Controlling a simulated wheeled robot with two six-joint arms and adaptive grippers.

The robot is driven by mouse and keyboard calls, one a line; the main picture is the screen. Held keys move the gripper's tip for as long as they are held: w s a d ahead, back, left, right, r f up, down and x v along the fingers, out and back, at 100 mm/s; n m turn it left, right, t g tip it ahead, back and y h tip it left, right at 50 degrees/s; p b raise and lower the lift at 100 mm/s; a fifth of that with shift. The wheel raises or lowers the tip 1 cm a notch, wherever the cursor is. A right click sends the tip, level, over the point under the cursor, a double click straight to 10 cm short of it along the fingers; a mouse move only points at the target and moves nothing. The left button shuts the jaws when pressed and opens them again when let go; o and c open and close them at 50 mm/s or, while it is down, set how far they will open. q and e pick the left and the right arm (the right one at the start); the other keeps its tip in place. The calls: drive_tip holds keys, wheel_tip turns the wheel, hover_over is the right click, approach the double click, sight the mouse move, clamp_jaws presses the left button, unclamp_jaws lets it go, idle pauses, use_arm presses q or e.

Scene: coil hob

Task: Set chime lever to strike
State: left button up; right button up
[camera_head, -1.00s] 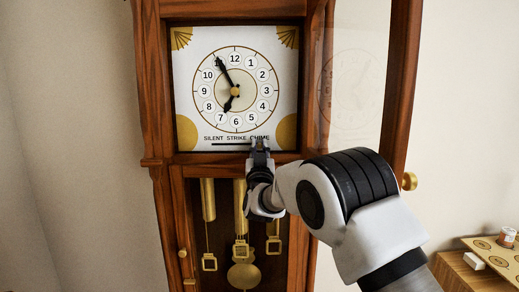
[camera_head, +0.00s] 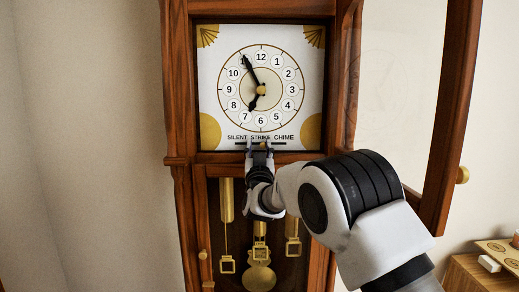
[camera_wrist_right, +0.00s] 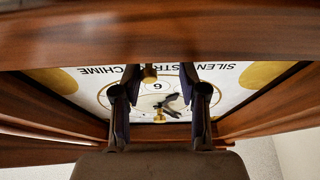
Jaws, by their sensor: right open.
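The clock's white dial plate (camera_head: 215,70) carries the words SILENT, STRIKE and CHIME above a dark slot (camera_head: 279,144). My right gripper (camera_head: 260,147) is at the dial's lower edge, below the word STRIKE, and mostly hides the middle of the slot. In the right wrist view, which is upside down, the brass lever knob (camera_wrist_right: 150,74) lies between the open fingers of the right gripper (camera_wrist_right: 160,92), nearer the left one. It appears near STRIKE, but its exact position is hard to judge. My left gripper is not in view.
The glazed clock door (camera_head: 455,110) stands open on the right, with a brass knob (camera_head: 462,175). The dark wood case frames the dial. Weights (camera_head: 226,200) and a pendulum (camera_head: 259,277) hang below. A wooden cabinet (camera_head: 470,272) with small items stands lower right.

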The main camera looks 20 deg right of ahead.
drive_tip(key=shift+s+d, duration=0.25)
drive_tip(key=shift+d, duration=0.1)
drive_tip(key=shift+s+a+f, duration=0.1)
drive_tip(key=shift+s+a, duration=0.05)
drive_tip(key=shift+s, duration=0.05)
drive_tip(key=v, duration=1.1)
drive_tip(key=shift+s, duration=0.15)
